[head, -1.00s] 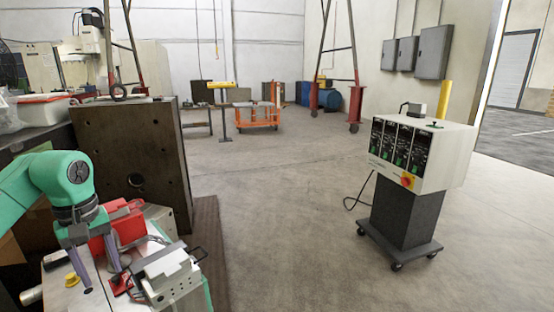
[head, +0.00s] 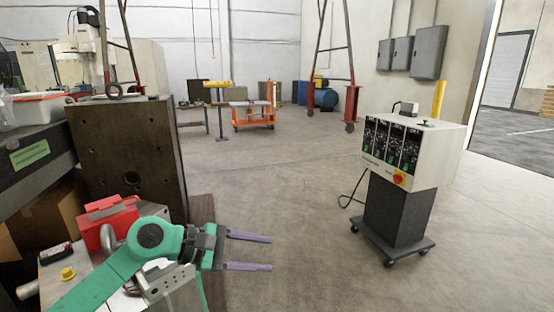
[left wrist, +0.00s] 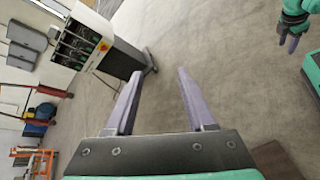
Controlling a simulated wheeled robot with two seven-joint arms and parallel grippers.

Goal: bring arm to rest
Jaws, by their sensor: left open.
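My left arm comes in from the lower left in the head view, over a work table (head: 62,292). My left gripper (head: 270,253) points to the right past the table's edge, over open floor, its two purple fingers apart and nothing between them. The left wrist view also shows these fingers (left wrist: 153,80) spread, with bare floor between. My right gripper (left wrist: 289,41) shows small at the top right of the left wrist view, pointing down. Whether its fingers are apart is too small to tell.
A red box (head: 107,222) and a grey metal device (head: 168,285) sit by my left arm. A dark mould block (head: 127,150) stands behind. A wheeled control cabinet (head: 412,150) stands to the right. The floor (head: 290,200) between is clear.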

